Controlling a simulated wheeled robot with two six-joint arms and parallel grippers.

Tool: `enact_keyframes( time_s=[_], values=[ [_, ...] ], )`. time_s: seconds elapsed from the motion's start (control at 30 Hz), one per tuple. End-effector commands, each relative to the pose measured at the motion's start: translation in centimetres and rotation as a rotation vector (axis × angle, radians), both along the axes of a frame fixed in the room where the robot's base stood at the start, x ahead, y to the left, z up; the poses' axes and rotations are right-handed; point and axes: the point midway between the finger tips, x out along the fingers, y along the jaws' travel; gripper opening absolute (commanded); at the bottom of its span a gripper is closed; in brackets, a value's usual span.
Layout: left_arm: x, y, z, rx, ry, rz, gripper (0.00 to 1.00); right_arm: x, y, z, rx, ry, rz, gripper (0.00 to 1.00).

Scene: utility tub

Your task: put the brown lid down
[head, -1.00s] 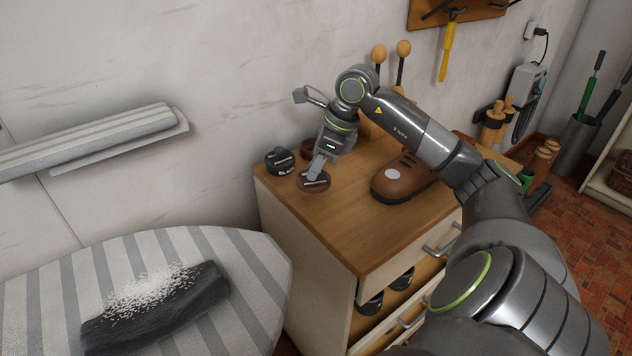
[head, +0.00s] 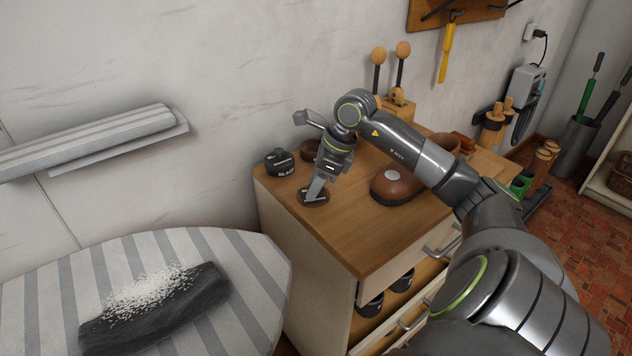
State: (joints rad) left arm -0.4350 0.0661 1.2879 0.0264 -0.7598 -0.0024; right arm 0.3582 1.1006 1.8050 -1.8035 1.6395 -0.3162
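The brown lid (head: 306,198) is a small dark brown disc with a pale mark on top. It is low over the wooden cabinet top, near its left front part, and looks flat; whether it touches the wood is hard to tell. My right gripper (head: 314,191) points down at the lid from above, with its fingers on the lid's top, and appears shut on it. The fingers are seen nearly edge-on. Behind it stands a brown tin (head: 308,149), partly hidden by my gripper. My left gripper is out of view.
A black labelled tin (head: 279,163) stands left of the brown tin. Bare wood (head: 345,225) lies in front. A striped ironing board (head: 250,265) is at the lower left.

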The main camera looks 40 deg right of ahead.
Motion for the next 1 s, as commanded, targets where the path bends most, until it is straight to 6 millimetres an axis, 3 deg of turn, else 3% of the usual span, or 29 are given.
enact_keyframes(
  time_s=[0.47,1.0],
  values=[
    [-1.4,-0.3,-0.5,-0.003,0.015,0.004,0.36,0.0,0.0,0.4,0.000,0.000,0.000,0.42],
    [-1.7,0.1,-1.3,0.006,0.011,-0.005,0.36,-2.7,-2.3,8.6,-0.005,-0.001,-0.002,0.42]
  ],
)
